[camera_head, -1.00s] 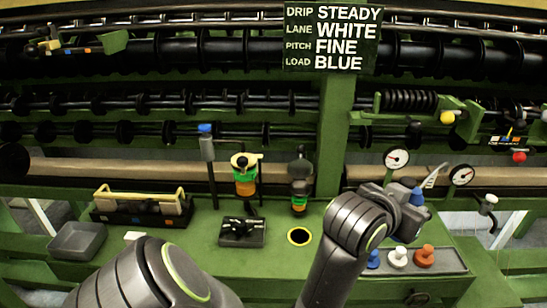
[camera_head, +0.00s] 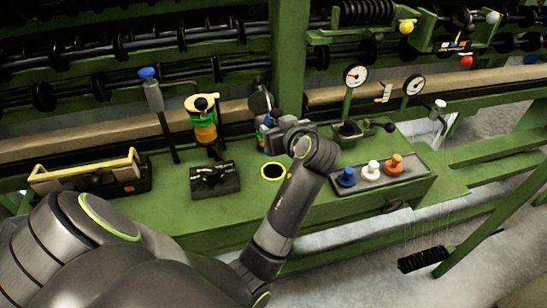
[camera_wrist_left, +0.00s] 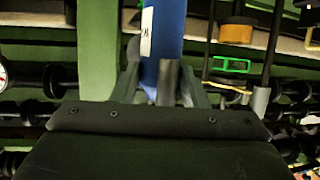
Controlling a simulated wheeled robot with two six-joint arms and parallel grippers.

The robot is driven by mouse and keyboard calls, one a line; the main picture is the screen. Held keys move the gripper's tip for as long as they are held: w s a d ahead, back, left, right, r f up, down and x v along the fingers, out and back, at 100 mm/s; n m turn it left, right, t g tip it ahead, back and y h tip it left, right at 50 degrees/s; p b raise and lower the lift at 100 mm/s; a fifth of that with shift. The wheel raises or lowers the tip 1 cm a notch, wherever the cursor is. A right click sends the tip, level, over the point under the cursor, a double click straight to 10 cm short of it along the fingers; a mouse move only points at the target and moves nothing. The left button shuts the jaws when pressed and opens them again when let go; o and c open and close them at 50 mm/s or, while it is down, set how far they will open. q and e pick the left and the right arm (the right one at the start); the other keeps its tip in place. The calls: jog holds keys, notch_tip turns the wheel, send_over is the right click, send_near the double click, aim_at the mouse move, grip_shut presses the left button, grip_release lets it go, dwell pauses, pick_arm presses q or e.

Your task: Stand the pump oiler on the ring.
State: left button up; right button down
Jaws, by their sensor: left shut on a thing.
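The pump oiler (camera_head: 267,121) shows as a small blue part at the tip of my left gripper (camera_head: 274,128). In the left wrist view it is a blue upright body (camera_wrist_left: 168,35) with a white label, between the two fingers (camera_wrist_left: 163,90). My left gripper is shut on it and holds it above and behind the ring, as seen in the picture. The ring (camera_head: 264,177) is yellow around a dark middle, on the green bench top. It is bare, partly beside my forearm. The oiler's lower end is hidden. My right gripper is out of view.
A black block (camera_head: 215,187) lies left of the ring, with an orange-and-green spool (camera_head: 204,133) behind it. A dark spool stands behind my gripper. A grey tray (camera_head: 418,172) with blue, white and orange knobs is right; a yellow-handled toolbox (camera_head: 60,184) is left.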

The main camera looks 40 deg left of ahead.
pick_arm(q)
notch_tip(320, 180, down, 7)
jog(key=shift+f, duration=0.2)
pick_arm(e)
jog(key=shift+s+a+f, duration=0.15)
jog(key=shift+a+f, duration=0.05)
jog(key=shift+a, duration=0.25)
pick_arm(q)
jog(key=shift+f, duration=0.15)
jog(key=o, duration=1.3)
jog(key=shift+d, duration=0.1)
jog(key=shift+o, duration=0.2)
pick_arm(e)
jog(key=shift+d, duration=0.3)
